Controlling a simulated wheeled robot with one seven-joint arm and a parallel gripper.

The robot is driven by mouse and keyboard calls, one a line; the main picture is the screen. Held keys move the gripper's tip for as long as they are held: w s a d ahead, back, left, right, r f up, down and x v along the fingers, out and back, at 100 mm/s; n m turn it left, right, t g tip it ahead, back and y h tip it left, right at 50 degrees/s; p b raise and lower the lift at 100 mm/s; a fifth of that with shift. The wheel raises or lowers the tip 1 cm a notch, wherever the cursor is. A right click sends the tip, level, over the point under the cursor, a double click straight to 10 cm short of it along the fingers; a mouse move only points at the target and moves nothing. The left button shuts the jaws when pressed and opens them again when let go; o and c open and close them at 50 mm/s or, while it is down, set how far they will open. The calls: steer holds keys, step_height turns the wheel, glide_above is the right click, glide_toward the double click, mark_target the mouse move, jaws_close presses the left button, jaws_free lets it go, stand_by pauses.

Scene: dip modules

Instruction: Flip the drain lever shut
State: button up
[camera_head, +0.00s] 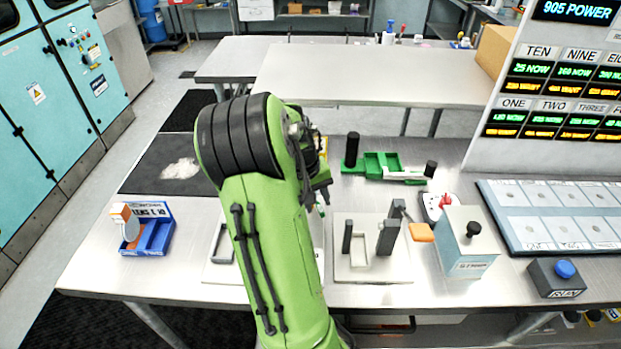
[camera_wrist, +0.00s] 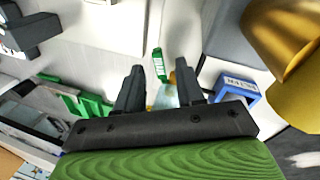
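An orange tab (camera_head: 420,232) sticks out at the left of a grey box with a black knob (camera_head: 468,240) in the head view; it looks like the drain lever, but no label confirms it. My gripper (camera_head: 320,192) is left of the tab and apart from it, partly hidden behind my green arm. In the wrist view my gripper (camera_wrist: 158,88) has its two dark fingers spread. A small pale-blue piece with orange beside it (camera_wrist: 165,97) shows between them; whether they touch it is unclear. I cannot make out the lever in the wrist view.
A pale fixture with dark upright posts (camera_head: 372,262) stands between my arm and the grey box. A green tray (camera_head: 382,166) lies behind it. A blue bin (camera_head: 150,237) is at left, a blue-button box (camera_head: 560,278) at right. The front bench edge is mostly clear.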

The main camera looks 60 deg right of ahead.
steer(key=p+v, duration=0.2)
steer(key=v, duration=1)
steer(key=shift+a+r+p, duration=0.15)
steer(key=shift+r+p, duration=0.25)
steer(key=w+a+r+n+t, duration=0.1)
steer(key=w+a, duration=0.1)
steer(key=a, duration=0.3)
steer(key=w+a+r+n+t, duration=0.1)
steer(key=w+a+r+t, duration=0.1)
steer(key=a, duration=0.2)
steer(key=s+a+n+t+y, duration=0.1)
steer(key=s+a+n+t, duration=0.1)
steer(key=a, duration=0.9)
steer(key=s+a+n+t, duration=0.2)
steer(key=s+a+n, duration=0.2)
steer(key=a, duration=0.8)
steer(key=shift+s+r+n+y, duration=0.4)
steer(key=shift+s, duration=0.35)
